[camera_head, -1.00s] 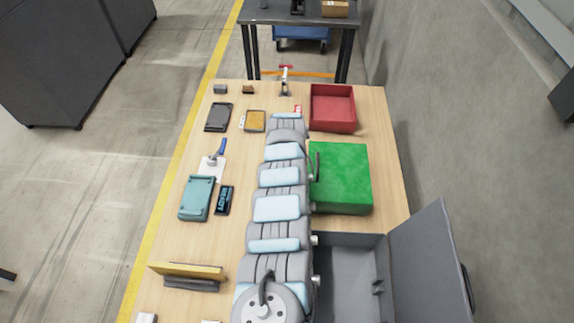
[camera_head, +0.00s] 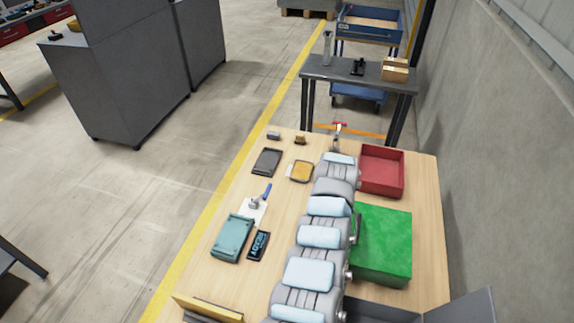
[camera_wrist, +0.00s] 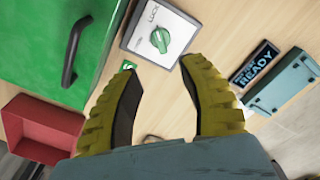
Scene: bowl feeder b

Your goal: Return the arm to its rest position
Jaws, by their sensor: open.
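My gripper (camera_wrist: 162,66) shows in the wrist view with its two yellow ribbed fingers spread apart and nothing between them. A white panel with a green knob (camera_wrist: 160,40) is in view just beyond the fingertips. In the head view my segmented grey arm lies stretched over the wooden table (camera_head: 428,215), between the green box (camera_head: 385,240) and the items on the left. The gripper itself cannot be made out in the head view.
The green box also shows in the wrist view (camera_wrist: 35,40), with a black handle (camera_wrist: 73,50). Near it are a red bin (camera_head: 382,172), a teal case (camera_head: 232,238), a black READY sign (camera_head: 258,245) and a yellow-topped piece (camera_head: 301,171). A wall stands to the right.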

